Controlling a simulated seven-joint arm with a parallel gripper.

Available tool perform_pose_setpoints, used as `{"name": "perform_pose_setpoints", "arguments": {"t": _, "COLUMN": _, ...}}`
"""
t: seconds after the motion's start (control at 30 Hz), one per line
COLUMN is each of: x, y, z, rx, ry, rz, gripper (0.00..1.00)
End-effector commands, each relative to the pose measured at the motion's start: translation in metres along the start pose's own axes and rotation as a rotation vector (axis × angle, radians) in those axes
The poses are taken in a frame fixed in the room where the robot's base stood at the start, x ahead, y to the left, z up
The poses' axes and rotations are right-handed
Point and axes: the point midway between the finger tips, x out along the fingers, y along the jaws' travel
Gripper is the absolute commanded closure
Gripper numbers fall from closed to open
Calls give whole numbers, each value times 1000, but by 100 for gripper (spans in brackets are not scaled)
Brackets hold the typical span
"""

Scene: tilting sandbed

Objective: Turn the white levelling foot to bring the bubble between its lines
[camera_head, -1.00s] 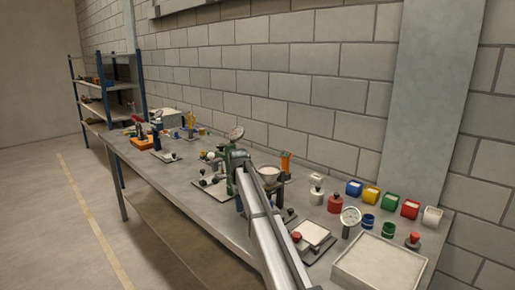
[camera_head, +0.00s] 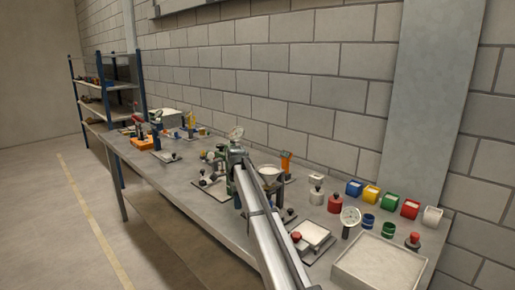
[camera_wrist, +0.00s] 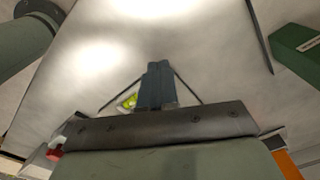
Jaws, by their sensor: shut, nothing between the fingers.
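My gripper (camera_wrist: 158,66) is shut and empty in the wrist view, its dark blue-grey fingers together over a pale, shiny surface. A small yellow-green thing (camera_wrist: 130,100), possibly the bubble vial, shows just left of the fingers and is partly hidden by them. I cannot make out the bubble or its lines. I cannot pick out the white levelling foot with certainty in either view. In the head view my arm reaches to mid-bench and covers part of the area around the gripper; the fingertips cannot be made out there.
A dark base plate with small fittings (camera_head: 210,188) lies left of my arm. A white funnel-like bowl (camera_head: 271,171) and an orange post (camera_head: 286,162) stand close behind it. The bench's front left is clear.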

Motion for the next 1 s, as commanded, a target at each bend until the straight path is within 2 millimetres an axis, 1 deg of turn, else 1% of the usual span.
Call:
{"name": "perform_pose_setpoints", "arguments": {"t": 0.3, "x": -32, "y": -1, "z": 1, "rx": 0, "ry": -1, "rz": -1, "gripper": 100}}
{"name": "perform_pose_setpoints", "arguments": {"t": 0.5, "x": -47, "y": 0, "z": 1, "rx": -1, "ry": -1, "rz": 0, "gripper": 100}}
{"name": "perform_pose_setpoints", "arguments": {"t": 0.83, "x": -48, "y": 2, "z": 2, "rx": -1, "ry": 1, "rz": -2, "gripper": 100}}
{"name": "perform_pose_setpoints", "arguments": {"t": 0.93, "x": -41, "y": 10, "z": 10, "rx": -8, "ry": 16, "rz": -22, "gripper": 100}}
{"name": "perform_pose_setpoints", "arguments": {"t": 1.0, "x": -33, "y": 20, "z": 20, "rx": -16, "ry": 42, "rz": -55, "gripper": 100}}
